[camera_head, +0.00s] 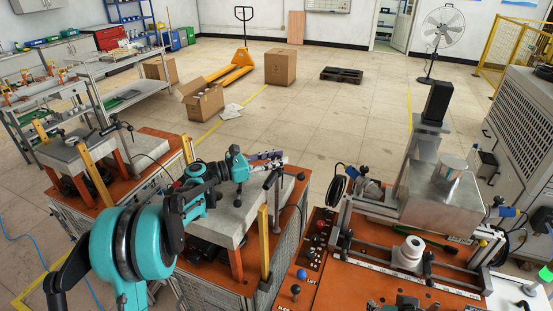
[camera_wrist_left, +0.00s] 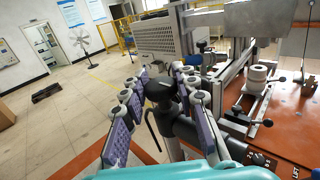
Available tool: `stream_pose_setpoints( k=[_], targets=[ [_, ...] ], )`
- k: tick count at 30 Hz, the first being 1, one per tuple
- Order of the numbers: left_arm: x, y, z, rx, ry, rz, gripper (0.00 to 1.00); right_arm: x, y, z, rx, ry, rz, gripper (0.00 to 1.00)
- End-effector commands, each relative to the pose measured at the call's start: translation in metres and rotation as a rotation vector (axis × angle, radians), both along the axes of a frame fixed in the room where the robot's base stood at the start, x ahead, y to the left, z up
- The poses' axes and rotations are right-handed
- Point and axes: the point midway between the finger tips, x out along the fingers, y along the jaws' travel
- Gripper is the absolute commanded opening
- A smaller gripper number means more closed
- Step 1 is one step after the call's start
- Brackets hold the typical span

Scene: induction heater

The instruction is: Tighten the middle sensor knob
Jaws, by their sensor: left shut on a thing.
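My left gripper (camera_head: 268,160) reaches from the left over the middle orange bench. Its two padded fingers (camera_wrist_left: 160,80) stand on either side of a black sensor knob (camera_wrist_left: 160,93) on a dark stand in the left wrist view, shut on it. In the head view the fingers largely hide the knob; the dark stand (camera_head: 271,182) shows just below them. How tight the knob is cannot be told.
A grey slab (camera_head: 229,220) lies on the middle bench, with a yellow post (camera_head: 264,242) at its front. Another bench with a sensor stand (camera_head: 116,127) is to the left. The heater machine (camera_head: 438,195) with a white cylinder (camera_head: 408,253) stands to the right.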

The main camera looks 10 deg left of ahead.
Motion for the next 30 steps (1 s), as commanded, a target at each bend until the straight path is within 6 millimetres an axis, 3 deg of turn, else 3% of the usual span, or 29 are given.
stream_pose_setpoints(
  k=[12,13,15,25,30],
  targets=[
    [0.0,0.0,0.0,0.001,0.001,-0.009,0.0,0.0,0.0,0.0,0.0,0.0,0.0,0.44],
    [0.0,0.0,0.0,0.001,0.001,-0.009,0.31,0.0,0.0,0.0,0.0,0.0,0.0,0.44],
    [0.0,0.0,0.0,0.001,0.001,-0.009,0.49,0.0,0.0,0.0,0.0,0.0,0.0,0.44],
    [-0.001,0.001,0.0,0.0,0.0,-0.008,0.49,0.0,0.0,0.0,0.0,0.0,0.0,0.44],
    [-0.011,0.019,0.0,0.0,0.0,-0.005,0.49,0.0,0.0,0.0,0.0,0.0,0.0,0.44]
  ],
)
